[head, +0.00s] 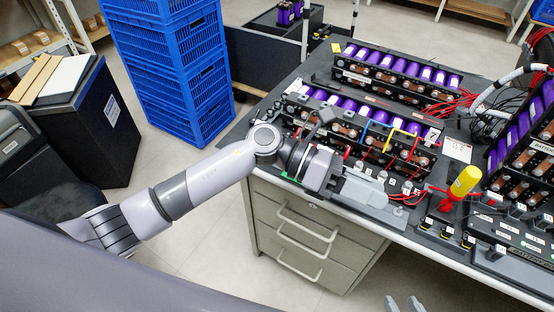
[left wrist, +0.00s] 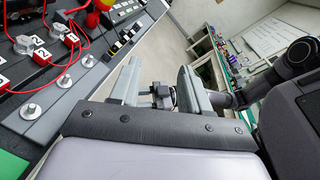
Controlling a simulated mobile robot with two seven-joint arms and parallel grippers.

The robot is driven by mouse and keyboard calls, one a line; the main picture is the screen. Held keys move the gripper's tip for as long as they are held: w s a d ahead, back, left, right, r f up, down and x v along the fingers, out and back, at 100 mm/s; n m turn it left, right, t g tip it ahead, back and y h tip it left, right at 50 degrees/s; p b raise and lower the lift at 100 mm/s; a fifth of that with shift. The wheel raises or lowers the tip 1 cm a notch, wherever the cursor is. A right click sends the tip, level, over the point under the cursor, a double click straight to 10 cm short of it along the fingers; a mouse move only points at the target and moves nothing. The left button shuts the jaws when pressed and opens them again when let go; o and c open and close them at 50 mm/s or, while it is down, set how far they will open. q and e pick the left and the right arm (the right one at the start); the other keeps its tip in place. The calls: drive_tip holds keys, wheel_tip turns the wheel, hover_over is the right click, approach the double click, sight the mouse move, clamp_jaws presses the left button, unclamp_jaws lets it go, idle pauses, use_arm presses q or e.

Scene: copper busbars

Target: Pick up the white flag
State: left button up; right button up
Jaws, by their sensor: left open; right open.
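I cannot tell which tag, if any, is the white flag. My left gripper (head: 368,190) is open over the table's front edge; its jaws (left wrist: 160,84) stand apart in the wrist view, clear of the tags. My right gripper (head: 403,304) is open at the bottom edge, with only its fingertips showing.
A yellow-handled tool (head: 464,182) stands upright right of my left gripper. Battery modules (head: 400,78) with purple cells and loose red wires crowd the table. Drawers (head: 300,235) are below. Blue crates (head: 180,80) stand at the back left, with open floor nearby.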

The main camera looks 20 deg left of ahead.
use_arm(q)
drive_tip(key=w+a+f+m+y, duration=0.1)
drive_tip(key=w+a+m+y, duration=0.1)
drive_tip(key=a+y, duration=0.2)
drive_tip(key=w+a+f+m+y+b, duration=0.1)
drive_tip(key=w+a+f+m+y, duration=0.1)
drive_tip(key=w+a+m+y, duration=0.1)
drive_tip(key=w+a+f+m+t+y+b, duration=0.1)
drive_tip(key=w+a+f+m+y, duration=0.1)
drive_tip(key=a+y, duration=0.3)
drive_tip(key=shift+w+a+m, duration=0.2)
drive_tip(key=shift+w+m, duration=0.2)
drive_tip(key=shift+w, duration=0.3)
drive_tip(key=w+a+y, duration=0.1)
drive_tip(key=a, duration=0.1)
drive_tip(key=w+a+r+y, duration=0.1)
drive_tip(key=a, duration=0.1)
drive_tip(key=w+a+r+t+y+b, duration=0.1)
drive_tip(key=a, duration=0.1)
drive_tip(key=shift+w+a+r+m+y, duration=0.2)
drive_tip(key=shift+w+a+m+y, duration=0.05)
drive_tip(key=shift+a+m+y, duration=0.05)
drive_tip(key=shift+w+a, duration=0.1)
drive_tip(key=shift+a, duration=0.2)
drive_tip(key=f, duration=0.6)
drive_tip(key=shift+w+d+f, duration=0.1)
drive_tip(key=shift+w+d, duration=0.05)
drive_tip(key=shift+d, duration=0.1)
drive_tip(key=shift+f, duration=0.3)
clamp_jaws()
